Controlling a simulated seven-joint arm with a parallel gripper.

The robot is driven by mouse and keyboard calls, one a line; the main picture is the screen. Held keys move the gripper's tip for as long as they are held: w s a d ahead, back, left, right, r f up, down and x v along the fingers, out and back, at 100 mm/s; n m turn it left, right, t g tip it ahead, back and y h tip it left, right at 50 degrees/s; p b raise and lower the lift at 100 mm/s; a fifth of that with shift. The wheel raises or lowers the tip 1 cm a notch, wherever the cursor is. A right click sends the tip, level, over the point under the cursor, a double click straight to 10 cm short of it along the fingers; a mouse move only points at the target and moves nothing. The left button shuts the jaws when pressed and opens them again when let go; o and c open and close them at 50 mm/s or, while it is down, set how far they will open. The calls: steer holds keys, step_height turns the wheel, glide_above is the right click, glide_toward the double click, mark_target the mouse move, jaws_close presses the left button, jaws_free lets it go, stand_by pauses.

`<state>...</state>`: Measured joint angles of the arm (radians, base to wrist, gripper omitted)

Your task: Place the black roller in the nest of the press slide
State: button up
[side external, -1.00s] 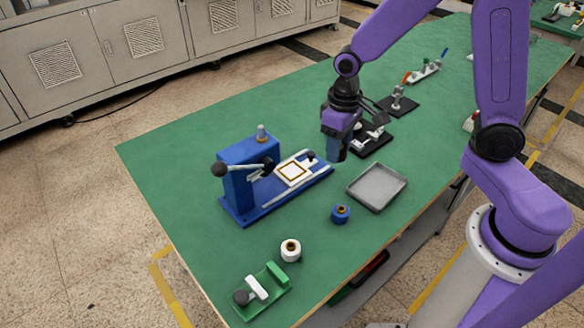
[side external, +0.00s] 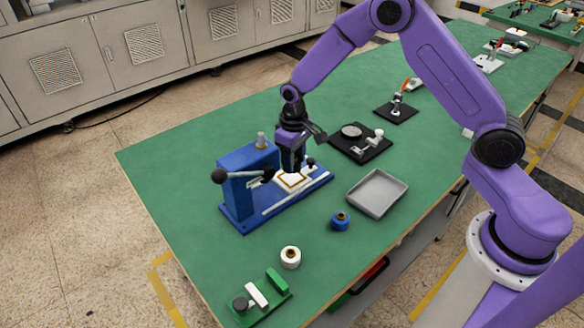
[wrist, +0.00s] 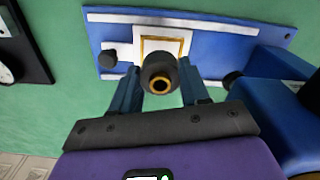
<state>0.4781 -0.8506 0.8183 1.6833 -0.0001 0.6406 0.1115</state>
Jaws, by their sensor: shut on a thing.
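The blue press (side external: 238,190) stands on the green table, with its slide rails running out to the right. The nest (side external: 298,184) is a white plate with a gold-brown square frame on the slide; it also shows in the wrist view (wrist: 176,45). My gripper (side external: 292,168) points down over the nest. In the wrist view its fingers are shut on the black roller (wrist: 150,69), which has a brass ring in its near end. The roller overlaps the nest's near part there. I cannot tell whether it touches the nest. In the side view the roller is not clearly visible.
The press's ball-ended lever (side external: 218,176) and its blue upright are close left of my gripper. A grey tray (side external: 377,212), a blue roller (side external: 340,220) and a white roller (side external: 290,260) stand in front. A black fixture (side external: 375,155) with a grey disc lies to the right.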

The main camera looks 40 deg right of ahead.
mark_target(293, 178)
steer(key=shift+w+f, duration=0.2)
steer(key=shift+f, duration=0.05)
step_height(293, 178, down, 2)
steer(key=shift+w+a+f, duration=0.1)
steer(key=shift+f, duration=0.5)
steer(key=shift+f, duration=0.35)
steer(key=shift+f, duration=0.35)
steer(key=o, duration=1.1)
steer(key=shift+o, duration=0.3)
step_height(293, 178, up, 13)
steer(key=shift+r, duration=0.2)
